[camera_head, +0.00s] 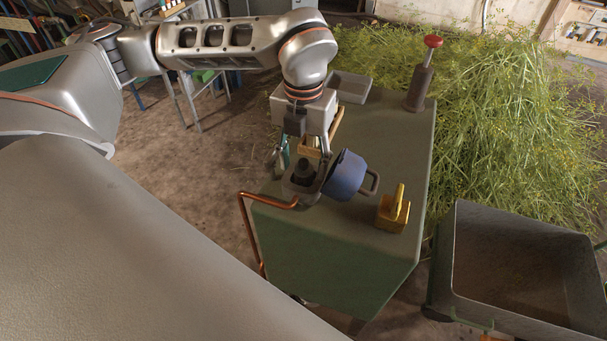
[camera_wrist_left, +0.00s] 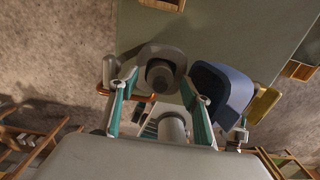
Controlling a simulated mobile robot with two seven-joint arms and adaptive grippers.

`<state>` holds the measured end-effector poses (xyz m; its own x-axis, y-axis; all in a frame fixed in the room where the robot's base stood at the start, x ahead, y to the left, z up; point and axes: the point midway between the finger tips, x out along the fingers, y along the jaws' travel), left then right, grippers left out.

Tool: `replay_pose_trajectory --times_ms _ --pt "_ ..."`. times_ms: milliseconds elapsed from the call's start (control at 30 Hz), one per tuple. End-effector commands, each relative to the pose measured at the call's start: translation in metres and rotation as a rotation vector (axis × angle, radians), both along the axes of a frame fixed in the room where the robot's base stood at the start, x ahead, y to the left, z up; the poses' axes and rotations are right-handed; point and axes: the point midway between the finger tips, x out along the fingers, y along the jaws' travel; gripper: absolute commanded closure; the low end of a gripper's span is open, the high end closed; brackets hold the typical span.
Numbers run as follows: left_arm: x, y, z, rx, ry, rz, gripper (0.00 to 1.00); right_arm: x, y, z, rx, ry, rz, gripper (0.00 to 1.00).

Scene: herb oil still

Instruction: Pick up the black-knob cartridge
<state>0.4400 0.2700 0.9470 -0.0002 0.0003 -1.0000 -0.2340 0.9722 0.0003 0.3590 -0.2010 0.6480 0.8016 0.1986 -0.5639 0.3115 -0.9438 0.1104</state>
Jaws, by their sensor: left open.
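The cartridge's black knob (camera_head: 303,170) stands up from a grey rounded holder (camera_head: 300,188) at the near left edge of the green table. The black knob (camera_wrist_left: 160,73) also shows in the left wrist view, inside the grey holder's rim. My left gripper (camera_head: 303,157) points down over it, open, with one finger on each side of the knob. In the left wrist view the open fingertips (camera_wrist_left: 159,82) flank the knob, and I see no clear contact. The cartridge's lower body is hidden in the holder. My right gripper is not in view.
A blue pot (camera_head: 346,176) stands close beside the right finger.

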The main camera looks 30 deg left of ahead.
Motion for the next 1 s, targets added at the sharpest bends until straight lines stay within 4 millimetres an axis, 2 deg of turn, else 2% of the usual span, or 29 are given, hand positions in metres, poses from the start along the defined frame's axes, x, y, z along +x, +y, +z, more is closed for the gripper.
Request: replay_pose_trajectory --times_ms 300,467,833,1000 --pt "0.0 0.0 -0.006 -0.001 0.0 0.0 0.52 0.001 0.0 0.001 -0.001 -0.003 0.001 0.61" --pt "0.0 0.0 -0.006 0.0 0.0 0.0 0.94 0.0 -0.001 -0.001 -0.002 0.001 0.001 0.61" --pt "0.0 0.0 -0.004 -0.001 -0.001 0.0 0.95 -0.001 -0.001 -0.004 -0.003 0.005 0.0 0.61" --pt "0.001 0.0 0.007 0.0 -0.004 0.0 0.95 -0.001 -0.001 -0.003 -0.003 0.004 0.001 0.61"
